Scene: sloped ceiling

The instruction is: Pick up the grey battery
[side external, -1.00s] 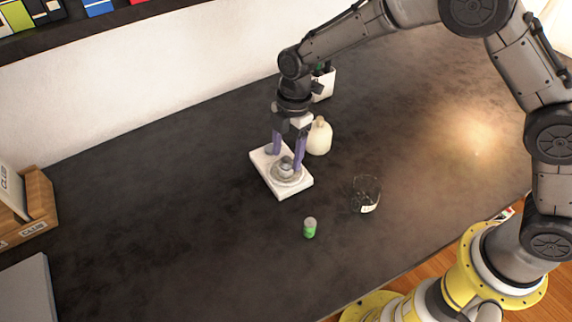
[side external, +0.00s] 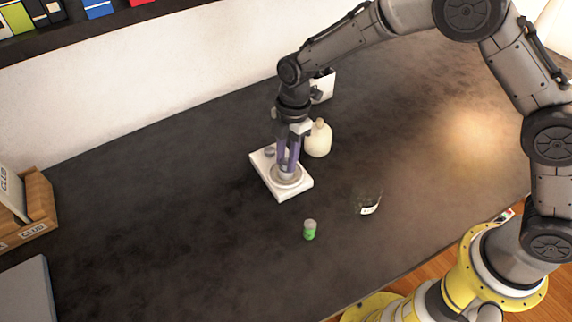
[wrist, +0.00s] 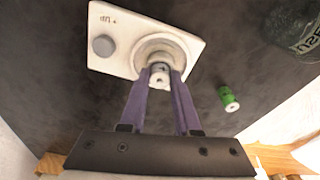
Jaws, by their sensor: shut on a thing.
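The grey battery (wrist: 159,76) stands on the round plate of a white boxy device (wrist: 115,26), with its end facing the wrist camera. In the side view the device (side external: 301,193) lies on the dark table and the battery is mostly hidden by the fingers. My gripper (side external: 286,169) points down over the plate, its purple fingers closed on the battery's two sides. In the wrist view the fingertips of my gripper (wrist: 160,80) flank the battery. The battery appears to be still at the plate.
A green battery (side external: 310,230) stands in front of the device. A dark glass jar (side external: 367,201) is to its right. A cream bottle (side external: 318,140) and a white pot (side external: 324,84) stand behind. A wooden box (side external: 35,212) is far left.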

